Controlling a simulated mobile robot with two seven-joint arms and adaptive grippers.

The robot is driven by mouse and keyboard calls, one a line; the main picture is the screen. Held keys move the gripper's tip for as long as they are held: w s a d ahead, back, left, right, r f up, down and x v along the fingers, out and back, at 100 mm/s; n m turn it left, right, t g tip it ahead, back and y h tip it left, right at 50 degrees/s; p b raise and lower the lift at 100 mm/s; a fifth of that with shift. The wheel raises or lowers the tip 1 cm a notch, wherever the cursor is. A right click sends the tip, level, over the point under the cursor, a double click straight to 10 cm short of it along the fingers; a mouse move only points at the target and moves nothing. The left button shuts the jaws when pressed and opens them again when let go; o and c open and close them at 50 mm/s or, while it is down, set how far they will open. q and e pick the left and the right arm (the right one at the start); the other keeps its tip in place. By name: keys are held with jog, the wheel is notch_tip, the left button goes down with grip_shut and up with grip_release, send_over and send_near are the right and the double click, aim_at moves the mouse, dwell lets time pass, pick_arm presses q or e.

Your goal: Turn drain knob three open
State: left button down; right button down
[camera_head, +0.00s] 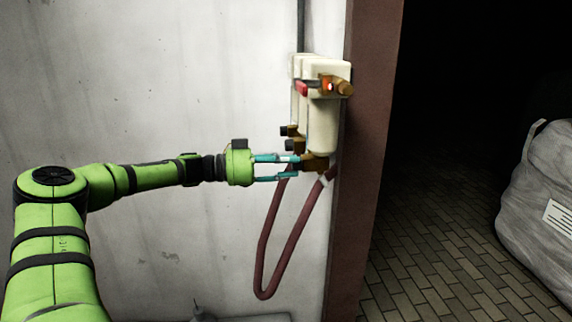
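A row of cream canisters (322,122) with brass fittings is mounted on the wall beside the door frame. Dark drain knobs stick out to the left low on the row: a far one (284,130), a middle one (290,146) and the nearest one (297,165), on the lowest brass valve (316,162). My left gripper (297,168) reaches in from the left with its teal fingers spread apart. Its fingertips are above and below the nearest knob, which they partly hide. I cannot tell whether they touch it. My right gripper is not in view.
A dark red hose (266,262) loops down below the valves. A red handle (302,89) and brass fitting (346,88) are higher on the unit. The brown door frame (362,170) stands close on the right; a large grey sack (545,190) sits beyond the doorway.

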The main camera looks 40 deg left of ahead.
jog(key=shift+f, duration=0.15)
pick_arm(q)
jog(key=m+b, duration=0.2)
jog(key=m, duration=0.1)
jog(key=shift+b, duration=0.3)
jog(key=m+b, duration=0.1)
jog(key=m, duration=0.3)
jog(key=shift+b, duration=0.4)
jog(key=m+b, duration=0.2)
jog(key=m, duration=0.2)
jog(key=shift+m, duration=0.3)
jog(key=m+b, duration=0.1)
jog(key=m, duration=0.3)
jog(key=shift+m+b, duration=0.35)
jog(key=shift+m, duration=1.05)
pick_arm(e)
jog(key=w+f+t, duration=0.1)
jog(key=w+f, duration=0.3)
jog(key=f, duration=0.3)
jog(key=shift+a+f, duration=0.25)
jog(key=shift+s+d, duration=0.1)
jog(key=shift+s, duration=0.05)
